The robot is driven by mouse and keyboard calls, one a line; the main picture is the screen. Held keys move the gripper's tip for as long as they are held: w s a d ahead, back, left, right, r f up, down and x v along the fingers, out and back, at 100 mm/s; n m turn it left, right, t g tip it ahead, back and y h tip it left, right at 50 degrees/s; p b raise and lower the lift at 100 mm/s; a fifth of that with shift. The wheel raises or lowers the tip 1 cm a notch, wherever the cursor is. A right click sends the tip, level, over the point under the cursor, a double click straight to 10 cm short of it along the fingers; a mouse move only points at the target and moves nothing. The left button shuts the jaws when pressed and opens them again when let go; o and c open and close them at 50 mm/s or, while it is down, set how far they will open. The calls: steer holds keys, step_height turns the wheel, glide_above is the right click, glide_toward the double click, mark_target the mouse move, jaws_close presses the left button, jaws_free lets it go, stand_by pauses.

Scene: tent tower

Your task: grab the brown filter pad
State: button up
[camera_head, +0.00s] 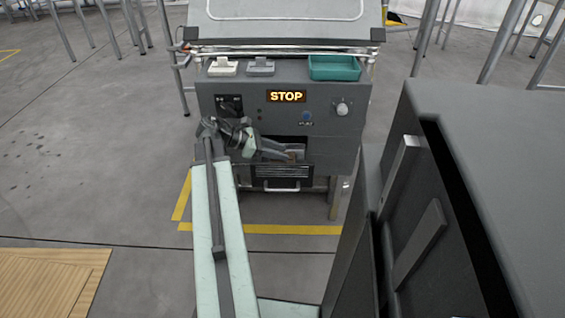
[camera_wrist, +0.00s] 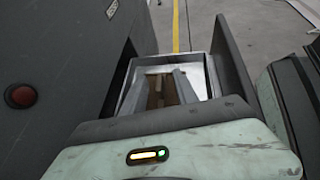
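The brown filter pad (camera_wrist: 161,92) shows as a brown patch inside a metal-lined open drawer (camera_wrist: 198,63) in the wrist view. My gripper (camera_wrist: 160,84) reaches into this drawer, with its two grey fingers apart and brown showing between them. I cannot tell whether the fingers touch the pad. In the head view my gripper (camera_head: 289,154) is at the opening low on the front of the grey machine (camera_head: 220,118). A small brown patch shows by the fingertips there, too small to make out. The pad's lower part is hidden.
A red button (camera_wrist: 20,96) sits on the dark wall left of my gripper. A large dark cabinet (camera_head: 490,150) stands close on the right.

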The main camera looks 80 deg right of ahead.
steer(key=shift+x, duration=0.8)
steer(key=shift+w, duration=0.1)
jaws_close()
steer(key=shift+r, duration=0.1)
step_height(320, 180, up, 28)
steer(key=p, duration=2.8)
